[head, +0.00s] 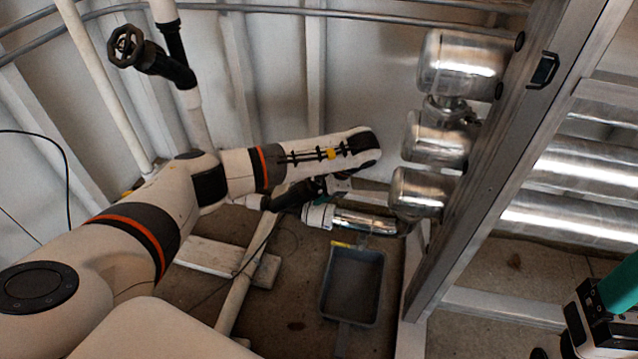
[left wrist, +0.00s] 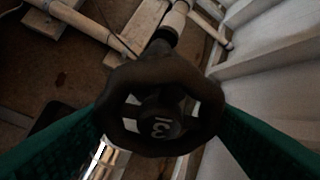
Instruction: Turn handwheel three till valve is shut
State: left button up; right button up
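Handwheel three (left wrist: 160,72) is a dark, round, spoked wheel with a "3" on its hub, filling the middle of the left wrist view. My left gripper (left wrist: 160,115) has one green finger on each side of the rim. Both fingertips lie close against the rim's edges; I cannot tell whether they press on it. In the head view my left forearm and wrist cover this wheel. My right gripper (head: 608,300) shows only in part at the lower right edge of the head view, away from the wheel, its fingers partly cut off.
Another black handwheel (head: 125,46) is on a pipe at the upper left. Shiny metal cylinders (head: 462,64) on a grey frame (head: 500,165) stand right of my left wrist. A grey tray (head: 353,285) lies on the floor below. Pale pipes and a corrugated wall are close by.

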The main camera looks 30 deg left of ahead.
pick_arm(q)
jog(key=shift+w+r+m+p, duration=0.1)
jog(key=shift+r+m+p, duration=0.05)
jog(key=shift+m+p, duration=0.15)
